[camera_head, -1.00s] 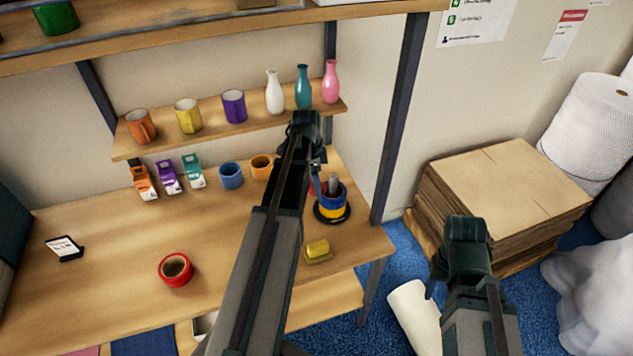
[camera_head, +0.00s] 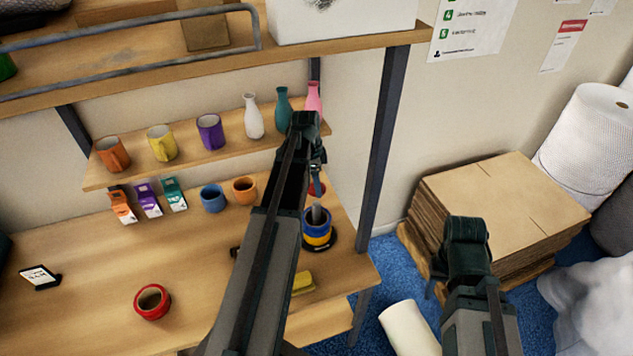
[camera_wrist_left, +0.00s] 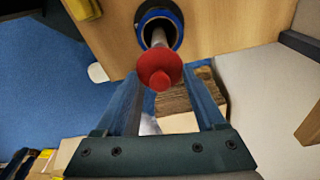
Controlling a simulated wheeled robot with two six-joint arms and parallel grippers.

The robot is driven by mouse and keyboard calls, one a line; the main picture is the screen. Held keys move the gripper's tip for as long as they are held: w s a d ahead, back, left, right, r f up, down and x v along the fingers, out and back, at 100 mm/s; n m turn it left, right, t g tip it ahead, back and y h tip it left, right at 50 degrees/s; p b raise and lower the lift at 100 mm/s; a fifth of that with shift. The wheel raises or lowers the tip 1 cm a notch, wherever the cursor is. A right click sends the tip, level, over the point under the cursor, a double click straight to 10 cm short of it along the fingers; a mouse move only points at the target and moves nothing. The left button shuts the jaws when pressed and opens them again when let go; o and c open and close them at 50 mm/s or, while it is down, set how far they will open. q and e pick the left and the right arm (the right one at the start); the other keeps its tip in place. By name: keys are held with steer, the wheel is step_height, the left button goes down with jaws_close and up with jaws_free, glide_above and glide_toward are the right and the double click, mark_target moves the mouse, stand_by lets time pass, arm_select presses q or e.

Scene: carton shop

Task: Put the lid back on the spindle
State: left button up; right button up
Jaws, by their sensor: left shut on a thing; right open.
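The spindle (camera_head: 318,213) is a grey post on a dark round base, with blue and yellow rings around it. It stands near the table's right end. In the left wrist view the ringed spindle (camera_wrist_left: 159,37) is behind the red lid (camera_wrist_left: 160,66), which partly covers it. My left gripper (camera_wrist_left: 163,82) is shut on the lid by its round knob. In the head view the lid (camera_head: 319,189) shows at the fingertips, just above the post in the picture and apart from it. My right gripper (camera_head: 436,288) is open and empty, right of the table.
A yellow block (camera_head: 303,283) lies in front of the spindle. Blue (camera_head: 213,198) and orange (camera_head: 244,190) mugs stand behind. A shelf with vases (camera_head: 253,118) and a dark post (camera_head: 385,140) are close to the left arm.

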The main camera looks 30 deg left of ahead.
mark_target(316, 203)
arm_select(q)
steer(key=shift+f+b, duration=2.85)
steer(key=shift+f, duration=0.15)
steer(key=shift+f, duration=0.1)
steer(key=o, duration=1.3)
steer(key=shift+r, duration=0.2)
steer(key=shift+r+p, duration=3.4)
steer(key=shift+p, duration=0.05)
steer(key=shift+f, duration=0.1)
steer(key=shift+c, duration=0.3)
